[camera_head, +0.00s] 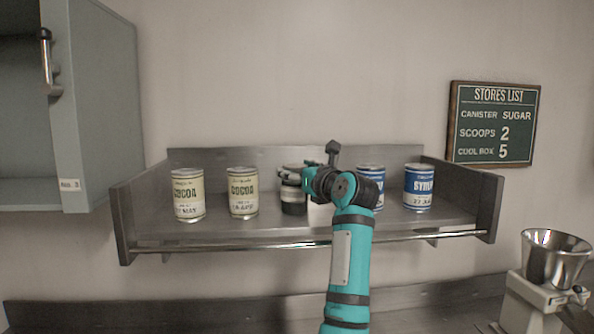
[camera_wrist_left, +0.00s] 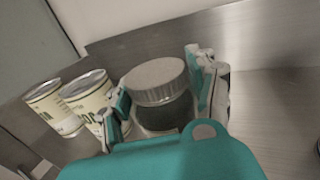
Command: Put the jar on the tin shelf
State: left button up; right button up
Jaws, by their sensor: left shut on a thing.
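The jar (camera_wrist_left: 157,90), dark with a ribbed grey lid, sits upright between the fingers of my left gripper (camera_wrist_left: 160,100) in the left wrist view. In the head view the jar (camera_head: 293,197) is partly hidden by the gripper (camera_head: 292,184), which is shut on it. The tin shelf (camera_head: 278,228) is a metal wall shelf with a back, side panels and a front rail. My right gripper is not in view.
Two blue syrup tins (camera_head: 418,187) (camera_head: 371,174) stand to the right, one partly behind my arm. An open cabinet (camera_head: 100,110) hangs at left. A scale with a metal bowl (camera_head: 553,262) stands lower right.

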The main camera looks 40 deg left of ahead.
pick_arm(q)
jog(key=shift+d, duration=0.1)
jog(key=shift+f, duration=0.15)
jog(key=o, duration=1.6)
jog(key=shift+b+v, duration=2.45)
jog(key=shift+v, duration=3.55)
